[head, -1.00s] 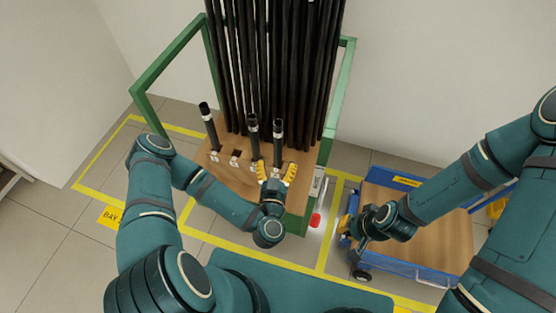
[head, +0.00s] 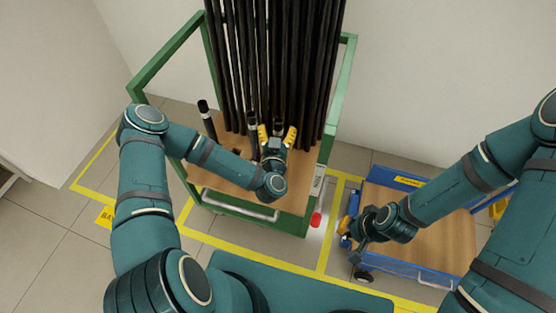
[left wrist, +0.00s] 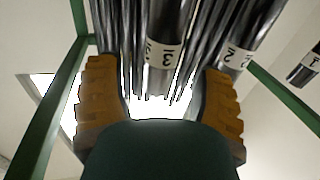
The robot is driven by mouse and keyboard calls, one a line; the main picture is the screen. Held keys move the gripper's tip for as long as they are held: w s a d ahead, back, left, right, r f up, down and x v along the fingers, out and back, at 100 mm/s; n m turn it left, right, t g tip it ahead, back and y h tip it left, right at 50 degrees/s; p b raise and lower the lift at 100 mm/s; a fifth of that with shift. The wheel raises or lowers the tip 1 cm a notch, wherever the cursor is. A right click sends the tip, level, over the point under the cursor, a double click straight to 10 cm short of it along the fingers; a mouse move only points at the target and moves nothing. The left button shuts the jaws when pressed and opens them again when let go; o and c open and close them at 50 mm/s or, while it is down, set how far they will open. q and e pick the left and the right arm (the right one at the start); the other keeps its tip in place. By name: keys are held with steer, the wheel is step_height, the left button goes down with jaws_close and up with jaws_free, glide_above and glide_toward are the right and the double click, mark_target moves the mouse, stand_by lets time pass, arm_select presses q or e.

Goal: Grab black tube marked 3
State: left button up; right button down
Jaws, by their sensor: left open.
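The black tube marked 3 (left wrist: 165,45) has a white label band and stands between the two fingers of my left gripper in the left wrist view. In the head view its top (head: 278,122) shows just above my left gripper (head: 277,136). That gripper is open, with one yellow finger on each side of the tube; I cannot tell whether either touches it. The tube marked 2 (left wrist: 239,47) is just right of the fingers in the wrist view. The tube marked 1 (left wrist: 304,66) is at the far right. My right gripper (head: 354,232) is by the blue cart; its fingers are unclear.
Many long black rods (head: 270,60) stand close behind the short tubes. A green frame (head: 168,62) with a wooden base (head: 225,178) surrounds them. A blue cart with a wooden deck (head: 430,240) stands at the right. Yellow lines mark the floor.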

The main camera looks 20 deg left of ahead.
arm_select(q)
steer(key=shift+x, duration=1)
jaws_close()
